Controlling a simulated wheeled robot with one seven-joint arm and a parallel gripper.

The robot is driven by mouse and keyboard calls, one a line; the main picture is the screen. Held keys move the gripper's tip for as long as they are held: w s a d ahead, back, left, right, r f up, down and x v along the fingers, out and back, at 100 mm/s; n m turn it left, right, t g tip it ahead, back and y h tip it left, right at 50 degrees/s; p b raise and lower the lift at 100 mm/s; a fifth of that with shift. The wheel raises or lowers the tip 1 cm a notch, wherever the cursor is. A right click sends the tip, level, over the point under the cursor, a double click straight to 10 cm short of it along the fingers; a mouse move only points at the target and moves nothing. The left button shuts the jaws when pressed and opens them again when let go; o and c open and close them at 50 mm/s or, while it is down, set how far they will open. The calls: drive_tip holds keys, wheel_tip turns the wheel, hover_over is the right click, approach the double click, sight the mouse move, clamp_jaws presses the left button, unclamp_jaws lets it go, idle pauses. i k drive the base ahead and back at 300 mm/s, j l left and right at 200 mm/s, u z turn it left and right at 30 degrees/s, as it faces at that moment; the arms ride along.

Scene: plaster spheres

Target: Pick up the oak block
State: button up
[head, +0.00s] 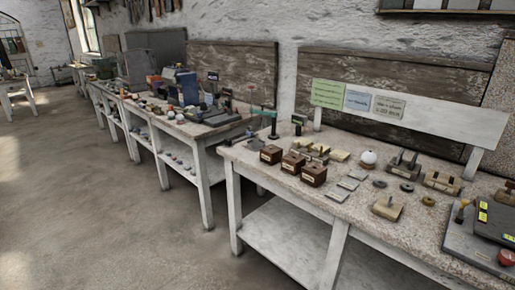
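Several wooden blocks stand on the speckled top of the near workbench (285,190), and I cannot tell for sure which is the oak block. Three dark brown blocks with small pale labels stand in a row near its left front edge: the left one (271,154), the middle one (293,163) and the right one (314,174). A paler tan block (387,208) with a dark upright part lies further right, near the front edge. Another tan block (442,182) sits behind it to the right. My gripper is not in view.
A white ball (368,159), dark rings (407,187) and flat grey plates (347,183) lie among the blocks. A dark device with a red button (506,257) stands at the right. A second cluttered bench (180,125) adjoins at the left. The floor (90,200) in front is clear.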

sight(271, 153)
drive_tip(key=i+u, duration=0.1)
drive_tip(key=u, duration=0.35)
drive_tip(key=i+l+u, duration=0.8)
drive_tip(key=i+l, duration=0.8)
drive_tip(key=l, duration=0.15)
